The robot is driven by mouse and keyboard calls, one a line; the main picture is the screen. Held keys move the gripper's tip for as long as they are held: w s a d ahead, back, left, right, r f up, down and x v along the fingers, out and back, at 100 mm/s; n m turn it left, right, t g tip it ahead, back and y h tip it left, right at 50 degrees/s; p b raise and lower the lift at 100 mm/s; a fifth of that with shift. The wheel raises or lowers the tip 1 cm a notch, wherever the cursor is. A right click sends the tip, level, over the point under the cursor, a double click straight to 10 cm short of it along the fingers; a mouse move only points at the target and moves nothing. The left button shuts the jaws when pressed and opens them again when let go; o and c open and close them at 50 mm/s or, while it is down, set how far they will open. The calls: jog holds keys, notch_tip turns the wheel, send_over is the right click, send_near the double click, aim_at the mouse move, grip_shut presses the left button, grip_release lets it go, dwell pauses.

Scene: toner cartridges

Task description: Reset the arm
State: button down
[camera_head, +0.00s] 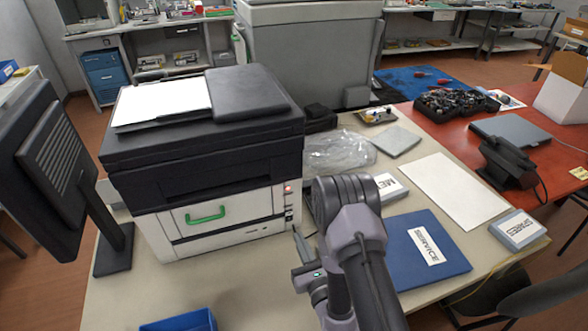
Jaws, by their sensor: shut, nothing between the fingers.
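My arm (352,228) rises from the bottom edge over the table, bent at a large dark joint in front of the printer. My gripper (298,238) is a small grey tip left of that joint, close to the printer's right front corner in the picture. It is shut and empty. I cannot tell whether it touches the printer. The printer (225,215) is black and white, with a green handle (205,213) on its closed front panel.
A blue SERVICE folder (400,265), a SPARES box (518,232), a white sheet (455,190) and a partly hidden labelled box (388,188) lie right of my arm. Clear plastic (338,150) lies behind it. A monitor (60,160) stands left; a blue bin (180,322) is at front.

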jog(key=s+a+r+n+g+y, duration=0.25)
jog(key=a+r+n+y, duration=0.3)
jog(key=r, duration=0.35)
jog(key=s+a+r+n+g+y, duration=0.2)
jog(key=a+r+n+g+y, duration=0.2)
jog(key=a+r+y, duration=0.45)
jog(key=s+a+r+n+g, duration=0.3)
jog(key=s+r+n+g, duration=0.65)
jog(key=s+g, duration=0.2)
jog(key=s+d+f+n+h, duration=0.4)
jog(key=s+d+n+h, duration=0.4)
jog(key=s+d+h, duration=0.3)
jog(key=w+d+r+t+h, duration=0.1)
jog(key=d+t+h, duration=0.2)
jog(key=d, duration=0.2)
jog(key=w+d+r+n+t+h, duration=0.1)
jog(key=w+d+t+h, duration=0.1)
jog(key=d, duration=0.4)
jog(key=shift+d+r+t+h, duration=0.25)
jog(key=shift+r+t+h, duration=0.2)
jog(key=shift+t, duration=0.25)
